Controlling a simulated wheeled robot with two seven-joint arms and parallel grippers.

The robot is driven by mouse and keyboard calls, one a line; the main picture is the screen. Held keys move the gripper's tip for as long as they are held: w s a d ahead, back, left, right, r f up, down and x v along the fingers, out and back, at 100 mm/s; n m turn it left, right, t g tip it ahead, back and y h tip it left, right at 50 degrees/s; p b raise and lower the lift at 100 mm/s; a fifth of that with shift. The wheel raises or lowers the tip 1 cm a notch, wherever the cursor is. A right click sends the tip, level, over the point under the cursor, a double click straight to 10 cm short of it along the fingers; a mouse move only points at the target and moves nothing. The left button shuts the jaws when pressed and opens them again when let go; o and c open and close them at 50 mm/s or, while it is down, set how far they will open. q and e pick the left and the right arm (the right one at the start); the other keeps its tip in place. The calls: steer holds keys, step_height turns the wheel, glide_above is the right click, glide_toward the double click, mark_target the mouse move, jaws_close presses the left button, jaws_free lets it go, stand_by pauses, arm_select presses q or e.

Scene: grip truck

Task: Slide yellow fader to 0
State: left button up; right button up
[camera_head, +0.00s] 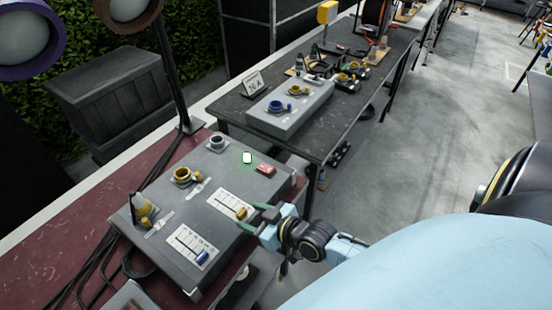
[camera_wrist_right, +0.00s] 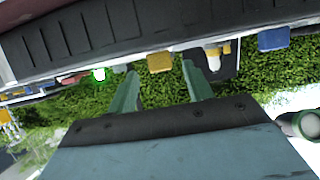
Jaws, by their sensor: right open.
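The yellow fader (camera_head: 241,213) sits on a white scale plate (camera_head: 231,204) on the grey control box (camera_head: 220,178), near the plate's right end. The scale numbers are too small to read. My right gripper (camera_head: 255,217) is open, with its green fingers at the box's right edge, close to the fader. In the right wrist view, the yellow fader (camera_wrist_right: 160,62) lies ahead, between the two open fingertips (camera_wrist_right: 160,72). I cannot tell whether a finger touches it. My left gripper is not in view.
A blue fader (camera_head: 202,257) on a second scale is nearer the front. A green-lit button (camera_head: 247,158), red switch (camera_head: 265,169), and yellow knob (camera_head: 182,175) are on the box. A dark table (camera_head: 330,135) with another grey panel (camera_head: 291,108) stands behind.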

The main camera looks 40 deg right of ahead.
steer(key=v, duration=1.1)
steer(key=s+d+f+m+g+h+b, duration=0.1)
steer(key=s+d+f+g+h+b, duration=0.15)
steer(key=f, duration=1.15)
steer(key=s+d+f+g+h+b, duration=0.15)
steer(key=s+f+b, duration=0.25)
steer(key=f, duration=1.1)
steer(key=s+a+f+g+b, duration=0.2)
steer(key=s+f+g, duration=0.2)
steer(key=s+f, duration=0.6)
steer(key=s+a+f+g+b, duration=0.1)
steer(key=s+f+g+b, duration=0.2)
steer(key=s+f, duration=0.7)
steer(key=shift+s+a+f+g, duration=0.25)
steer(key=shift+a+f+g, duration=0.15)
steer(key=shift+f, duration=0.3)
